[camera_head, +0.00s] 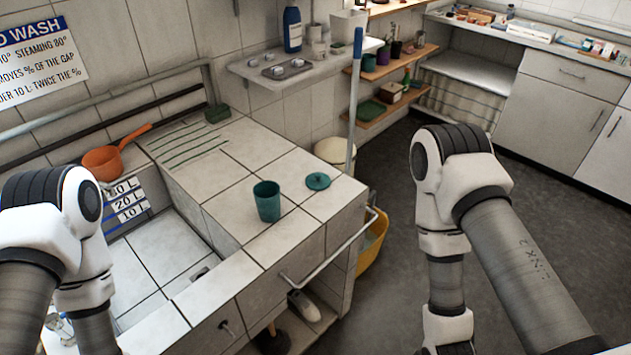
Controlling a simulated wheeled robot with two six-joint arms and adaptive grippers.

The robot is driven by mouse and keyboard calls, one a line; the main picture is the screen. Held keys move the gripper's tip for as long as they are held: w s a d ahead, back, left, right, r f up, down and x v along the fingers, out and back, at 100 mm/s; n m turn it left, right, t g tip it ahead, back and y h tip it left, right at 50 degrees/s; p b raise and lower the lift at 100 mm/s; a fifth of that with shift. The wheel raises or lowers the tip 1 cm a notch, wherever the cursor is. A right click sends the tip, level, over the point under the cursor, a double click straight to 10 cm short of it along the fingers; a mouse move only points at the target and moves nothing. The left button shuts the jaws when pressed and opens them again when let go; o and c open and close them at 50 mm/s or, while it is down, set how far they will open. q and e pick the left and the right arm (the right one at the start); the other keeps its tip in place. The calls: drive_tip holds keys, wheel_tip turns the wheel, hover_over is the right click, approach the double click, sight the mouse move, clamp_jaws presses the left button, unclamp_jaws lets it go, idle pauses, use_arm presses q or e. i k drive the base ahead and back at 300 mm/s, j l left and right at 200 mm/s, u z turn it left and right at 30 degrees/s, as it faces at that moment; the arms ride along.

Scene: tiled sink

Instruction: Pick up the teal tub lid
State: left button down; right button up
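The teal tub lid (318,181) is a small round disc with a knob in its middle. It lies flat on the white tiled counter (235,207), near its right edge. A teal tub (268,202) stands upright and open just to the left of the lid, apart from it. My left arm comes in at the left over the sink side, and my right arm stands to the right of the counter over the floor. Both grippers are below the picture's edge, so their fingers do not show.
A metal rail (340,252) runs along the counter's front right edge. An orange dipper (107,160) lies by the sink (150,255). A green brush (217,113) is at the back. The tiles around the lid are clear.

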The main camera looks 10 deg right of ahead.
sight(317, 181)
drive_tip(key=u, duration=0.8)
drive_tip(key=l+u, duration=0.75)
drive_tip(key=k+l+u, duration=0.2)
drive_tip(key=l+u, duration=0.2)
drive_tip(key=k+l+u, duration=0.2)
drive_tip(key=l+u, duration=0.15)
drive_tip(key=l, duration=0.15)
drive_tip(key=k+l+u, duration=0.2)
drive_tip(key=l+u, duration=0.2)
